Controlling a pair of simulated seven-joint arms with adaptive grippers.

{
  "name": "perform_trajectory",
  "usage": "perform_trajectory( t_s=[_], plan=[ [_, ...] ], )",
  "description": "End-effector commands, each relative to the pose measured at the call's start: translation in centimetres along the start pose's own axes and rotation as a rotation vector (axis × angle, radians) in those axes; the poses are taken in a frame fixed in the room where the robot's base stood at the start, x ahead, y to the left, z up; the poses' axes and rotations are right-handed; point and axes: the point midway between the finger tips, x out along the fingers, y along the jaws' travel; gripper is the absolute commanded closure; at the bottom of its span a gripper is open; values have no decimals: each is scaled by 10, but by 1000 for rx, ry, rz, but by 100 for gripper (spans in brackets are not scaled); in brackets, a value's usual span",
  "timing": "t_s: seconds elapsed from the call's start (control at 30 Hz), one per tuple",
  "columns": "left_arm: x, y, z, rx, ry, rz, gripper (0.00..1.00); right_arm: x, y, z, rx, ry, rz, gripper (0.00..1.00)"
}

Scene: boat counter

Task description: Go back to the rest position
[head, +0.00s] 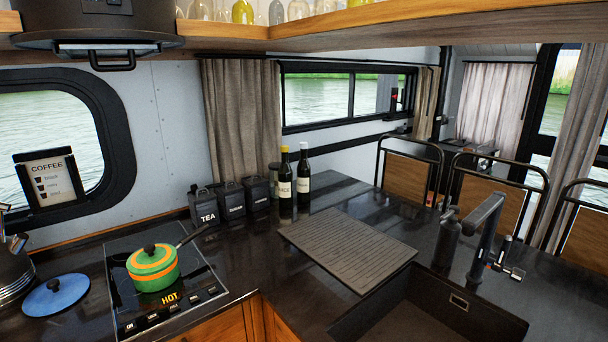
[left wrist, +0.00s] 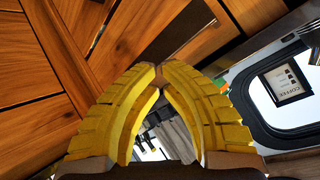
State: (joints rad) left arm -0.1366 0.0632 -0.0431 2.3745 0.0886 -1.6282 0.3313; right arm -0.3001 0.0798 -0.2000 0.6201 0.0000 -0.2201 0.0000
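In the left wrist view my left gripper (left wrist: 160,70) shows as two yellow fingers whose tips meet, with nothing held between them. Wooden cabinet fronts (left wrist: 40,65) and a dark edge lie beyond the fingers. Neither gripper shows in the head view, and my right gripper is in no view. In the head view a green and orange pot (head: 153,268) with its lid on stands on the black hob (head: 118,290), near a lit HOT sign.
A blue lid (head: 56,295) lies left of the hob, beside a dark kettle (head: 14,270). Black canisters (head: 230,201) and two bottles (head: 285,188) stand at the back. A ridged drying mat (head: 348,248) lies by the sink (head: 410,315) and tap (head: 482,225).

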Motion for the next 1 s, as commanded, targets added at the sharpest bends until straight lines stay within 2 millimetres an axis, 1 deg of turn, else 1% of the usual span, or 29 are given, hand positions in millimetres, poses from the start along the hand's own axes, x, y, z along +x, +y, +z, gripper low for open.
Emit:
perform_trajectory(
  t_s=[0.03, 0.1, 0.2, 0.3, 0.5, 0.77, 0.8, 1.0],
  plan=[
    [-8, 7, 26, 61, -30, 11, 100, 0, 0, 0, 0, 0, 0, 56],
    [-18, 14, 55, 141, -64, 24, 100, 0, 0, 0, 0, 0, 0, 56],
    [-33, 21, 89, 238, -102, 44, 100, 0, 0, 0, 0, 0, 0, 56],
    [-45, 26, 114, 313, -131, 61, 100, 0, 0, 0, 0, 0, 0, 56],
    [-66, 32, 149, 421, -170, 93, 100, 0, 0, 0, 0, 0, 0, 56],
    [-90, 37, 186, 537, -212, 132, 100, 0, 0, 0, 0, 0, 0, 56],
    [-80, 44, 188, 532, -213, 141, 100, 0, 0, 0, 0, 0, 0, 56],
    [-53, 74, 211, 523, -226, 190, 100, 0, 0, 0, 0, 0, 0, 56]
  ],
)
